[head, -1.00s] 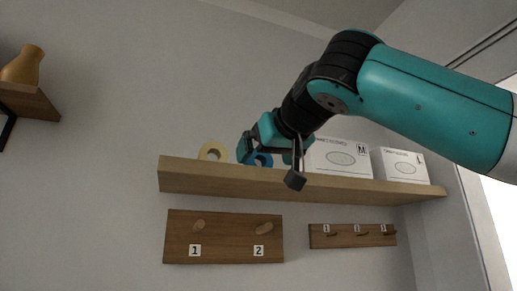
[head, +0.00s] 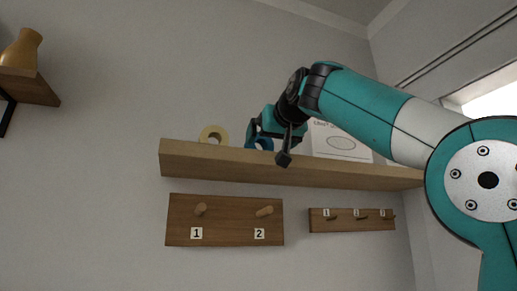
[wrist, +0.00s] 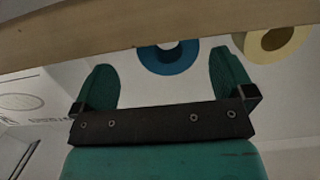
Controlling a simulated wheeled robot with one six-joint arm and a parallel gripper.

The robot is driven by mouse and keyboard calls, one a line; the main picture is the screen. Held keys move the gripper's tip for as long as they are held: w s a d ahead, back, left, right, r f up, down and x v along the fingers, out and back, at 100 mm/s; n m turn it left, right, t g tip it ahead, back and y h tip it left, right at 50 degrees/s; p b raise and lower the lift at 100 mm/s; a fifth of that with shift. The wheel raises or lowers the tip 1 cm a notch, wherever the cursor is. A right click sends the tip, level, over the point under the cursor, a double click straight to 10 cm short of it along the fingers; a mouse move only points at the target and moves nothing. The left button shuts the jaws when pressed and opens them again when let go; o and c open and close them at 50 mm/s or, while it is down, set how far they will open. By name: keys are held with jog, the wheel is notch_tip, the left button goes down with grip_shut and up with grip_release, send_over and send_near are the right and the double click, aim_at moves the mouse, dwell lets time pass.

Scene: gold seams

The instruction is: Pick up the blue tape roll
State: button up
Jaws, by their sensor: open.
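The blue tape roll (head: 264,143) stands on the wooden wall shelf (head: 200,160), partly hidden behind my gripper (head: 268,144) in the head view. In the wrist view the blue tape roll (wrist: 168,60) shows as a ring between the fingers of my gripper (wrist: 164,84), partly cut off by the shelf board (wrist: 110,30). My gripper is open and empty in front of the shelf. One finger is on either side of the roll in the picture; I cannot tell the exact gap in depth.
A cream tape roll (head: 213,134) stands left of the blue one; it also shows in the wrist view (wrist: 274,42). A white box (head: 340,142) stands to the right on the shelf. Two peg boards (head: 225,220) (head: 352,219) hang below. A vase (head: 21,48) stands on another shelf.

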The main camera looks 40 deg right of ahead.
aim_at(267, 143)
jog(key=p+x, duration=0.1)
jog(key=x, duration=0.3)
jog(key=p+x, duration=0.1)
jog(key=shift+w+a+r+p, duration=0.15)
jog(key=shift+w+a+p, duration=0.15)
jog(key=shift+w, duration=0.2)
jog(key=shift+w+d, duration=0.2)
jog(key=shift+w, duration=0.2)
jog(key=c, duration=1)
